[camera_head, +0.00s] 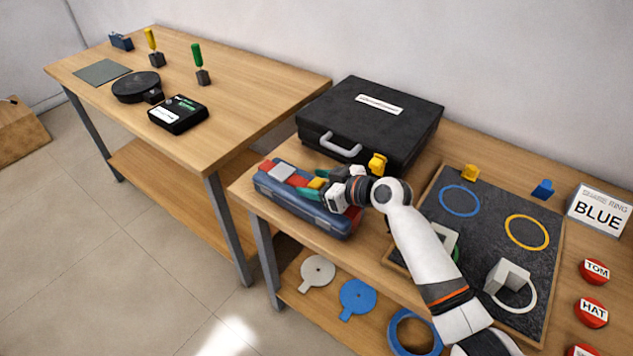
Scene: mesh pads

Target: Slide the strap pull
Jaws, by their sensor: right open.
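My right gripper (319,184) reaches left over a long blue case (304,214) at the near left of the right-hand table. Its teal fingertips are apart, with a small yellow piece (317,183) seen between them on top of the case. I cannot tell whether the fingers touch it. Red and white pieces (285,171) lie along the case top to the left. I cannot tell for sure which part is the strap pull. The case's right end is partly hidden by my wrist. My left gripper is not in view.
A black case (405,107) with a grey handle stands right behind the gripper, a yellow block (377,163) in front of it. A dark board (455,222) with coloured rings lies right, partly under my arm. A second table (240,105) stands left, past a gap.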

